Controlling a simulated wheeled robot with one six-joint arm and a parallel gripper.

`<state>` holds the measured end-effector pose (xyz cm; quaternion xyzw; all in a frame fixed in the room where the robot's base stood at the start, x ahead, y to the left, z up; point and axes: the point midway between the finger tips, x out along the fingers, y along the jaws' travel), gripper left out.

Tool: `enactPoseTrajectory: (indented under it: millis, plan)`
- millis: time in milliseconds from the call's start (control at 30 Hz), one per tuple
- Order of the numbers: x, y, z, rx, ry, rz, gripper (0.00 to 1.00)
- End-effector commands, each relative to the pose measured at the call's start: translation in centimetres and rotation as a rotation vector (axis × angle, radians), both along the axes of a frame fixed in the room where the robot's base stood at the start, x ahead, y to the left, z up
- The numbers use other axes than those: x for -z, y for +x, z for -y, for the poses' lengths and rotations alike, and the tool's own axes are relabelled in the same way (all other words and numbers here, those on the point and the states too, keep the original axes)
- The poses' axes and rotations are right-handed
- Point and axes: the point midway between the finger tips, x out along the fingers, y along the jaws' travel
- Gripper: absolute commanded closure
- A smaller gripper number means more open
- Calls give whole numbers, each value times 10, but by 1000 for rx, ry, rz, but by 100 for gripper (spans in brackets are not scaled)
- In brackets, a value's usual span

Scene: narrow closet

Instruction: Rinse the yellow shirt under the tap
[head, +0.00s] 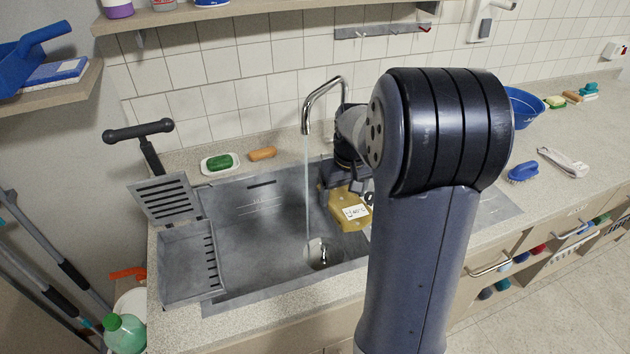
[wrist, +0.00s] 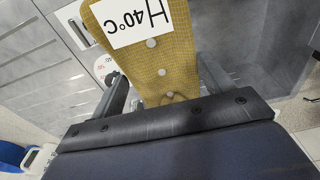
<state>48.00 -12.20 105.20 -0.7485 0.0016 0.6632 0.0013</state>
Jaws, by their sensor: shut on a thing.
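The yellow shirt (head: 350,211) hangs from my gripper (head: 335,186) over the right part of the grey sink basin (head: 262,235). In the wrist view the yellow shirt (wrist: 152,55) shows a white label reading "H 40°C" and several pale buttons, with my gripper's fingers (wrist: 160,92) on either side of it. The tap (head: 322,98) stands at the back of the sink, and a thin stream of water (head: 307,185) falls from it into the basin near the drain. The shirt is to the right of the stream, apart from it. My arm hides part of the sink's right side.
A green soap on a dish (head: 219,163) and an orange bar (head: 262,154) lie behind the sink. A slotted metal rack (head: 188,255) is at its left. A blue bowl (head: 524,106) and blue brush (head: 523,172) stand on the right counter. The basin's left part is clear.

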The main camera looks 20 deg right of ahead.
Motion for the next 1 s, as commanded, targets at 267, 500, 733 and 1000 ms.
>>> enactPoseTrajectory:
  millis: [267, 500, 733, 1000]
  plan:
    - [-21, -20, 10, 1, -1, 2, 59]
    - [-32, -33, 17, 0, -1, 2, 59]
    - [-32, -35, 17, 0, -1, 2, 59]
    - [-32, -35, 17, 0, -1, 2, 59]
